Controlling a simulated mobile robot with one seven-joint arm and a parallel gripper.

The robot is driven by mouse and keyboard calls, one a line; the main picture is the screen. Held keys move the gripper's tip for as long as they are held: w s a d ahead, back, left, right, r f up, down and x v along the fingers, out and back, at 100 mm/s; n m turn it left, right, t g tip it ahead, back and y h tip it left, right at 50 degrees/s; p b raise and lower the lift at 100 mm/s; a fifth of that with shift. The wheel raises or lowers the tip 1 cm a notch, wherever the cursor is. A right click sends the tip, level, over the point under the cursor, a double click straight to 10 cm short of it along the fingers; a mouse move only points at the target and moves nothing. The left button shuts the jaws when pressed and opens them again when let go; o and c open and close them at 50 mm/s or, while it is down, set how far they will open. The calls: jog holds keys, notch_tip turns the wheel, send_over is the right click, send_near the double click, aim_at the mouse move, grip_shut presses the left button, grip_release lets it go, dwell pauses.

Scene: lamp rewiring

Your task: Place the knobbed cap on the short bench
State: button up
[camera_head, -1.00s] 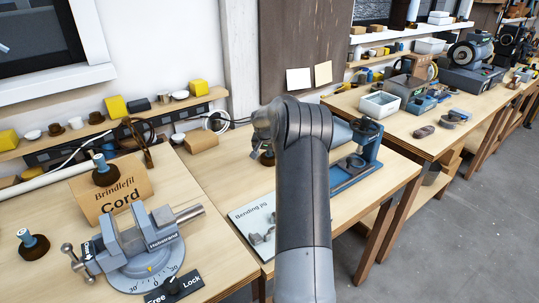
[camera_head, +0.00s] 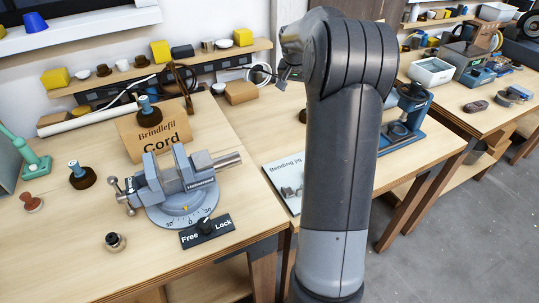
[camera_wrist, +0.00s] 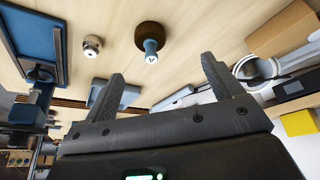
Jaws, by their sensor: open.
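Several round, dark brown pieces with blue-grey knobs are in view; which one is the knobbed cap I cannot tell. A smaller piece with a pale knob (camera_head: 115,242) is near that bench's front edge. In the wrist view a brown piece with a blue knob (camera_wrist: 150,42) and a small pale-knobbed piece (camera_wrist: 92,45) sit on wood beyond my gripper (camera_wrist: 163,68), which is open and empty. The middle bench (camera_head: 240,118) holds the bending jig; my arm hides part of it.
A blue press (camera_head: 408,115) is right of my arm. A shelf of small items runs behind.

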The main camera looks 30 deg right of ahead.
jog(key=s+a+r+n, duration=0.2)
jog(key=s+a+r, duration=0.1)
jog(key=s+a, duration=0.3)
jog(key=s+a+r+n+t, duration=0.1)
jog(key=s+a+r, duration=0.35)
jog(key=a, duration=0.35)
jog(key=s+a+r+n, duration=0.2)
jog(key=s+a, duration=0.4)
jog(key=a, duration=0.1)
jog(key=s+a+f+n+y, duration=0.1)
jog(key=s+a, duration=0.2)
jog(key=s, duration=0.3)
jog(key=s+a+f+n+t+y, duration=0.1)
jog(key=s+a, duration=0.2)
jog(key=s, duration=0.4)
jog(key=s+a+f+n+y, duration=0.1)
jog(key=s+a+f, duration=0.1)
jog(key=s+a, duration=0.2)
jog(key=shift+s+n, duration=0.4)
jog(key=shift+s, duration=0.75)
